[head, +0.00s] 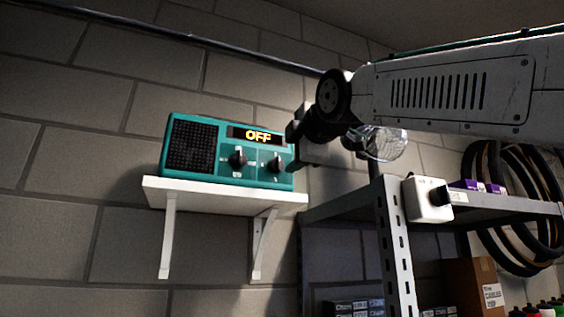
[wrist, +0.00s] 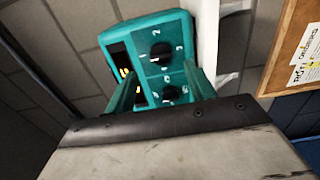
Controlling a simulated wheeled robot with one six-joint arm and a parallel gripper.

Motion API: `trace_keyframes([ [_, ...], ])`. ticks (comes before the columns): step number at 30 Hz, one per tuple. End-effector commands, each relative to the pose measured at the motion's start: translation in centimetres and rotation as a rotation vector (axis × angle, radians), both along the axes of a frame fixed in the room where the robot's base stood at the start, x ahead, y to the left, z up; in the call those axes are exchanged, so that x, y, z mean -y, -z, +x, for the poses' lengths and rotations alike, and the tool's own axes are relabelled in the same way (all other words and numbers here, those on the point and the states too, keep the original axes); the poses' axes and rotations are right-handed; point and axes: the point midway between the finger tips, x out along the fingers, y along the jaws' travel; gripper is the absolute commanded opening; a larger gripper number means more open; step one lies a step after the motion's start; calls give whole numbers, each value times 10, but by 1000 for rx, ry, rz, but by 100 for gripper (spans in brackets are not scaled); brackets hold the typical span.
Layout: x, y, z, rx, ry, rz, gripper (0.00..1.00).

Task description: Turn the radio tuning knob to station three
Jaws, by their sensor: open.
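The teal radio (head: 218,150) sits upright on a white wall shelf, its lit display (head: 258,135) reading OFF. It has two black knobs on its front. The right knob (head: 275,163) appears in the wrist view (wrist: 160,53) with the digits 1, 2 and 3 around it; its white mark seems to point toward the 1. The left knob (head: 238,158) shows lower in the wrist view (wrist: 170,93), with small labels I cannot read. My gripper (head: 297,140) is at the radio's right end. In the wrist view its open, empty fingers (wrist: 161,75) point at the radio's face, apart from both knobs.
The white shelf (head: 230,195) stands on two brackets against the block wall. A metal rack (head: 395,245) is close on the right, with a white box-like device (head: 428,200) on its post. Tyres (head: 510,215) hang farther right. The space left of the radio is clear.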

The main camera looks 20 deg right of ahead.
Motion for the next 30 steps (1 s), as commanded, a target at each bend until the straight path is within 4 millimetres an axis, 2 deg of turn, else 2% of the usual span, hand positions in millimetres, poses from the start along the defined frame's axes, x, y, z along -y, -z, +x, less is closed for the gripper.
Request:
trace_keyframes([
  [3, 0, 1, 22, -3, 1, 1, 55],
  [9, -1, 1, 50, -3, -2, 2, 55],
  [14, -1, 1, 60, -2, -2, 2, 55],
  [21, -1, 0, 61, -1, -3, 2, 55],
  [22, -1, 0, 61, -1, -3, 2, 52],
  [24, -1, 0, 61, -1, -3, 3, 32],
  [27, -1, 1, 61, -1, -3, 3, 10],
  [30, -1, 1, 61, -1, -3, 3, 10],
])
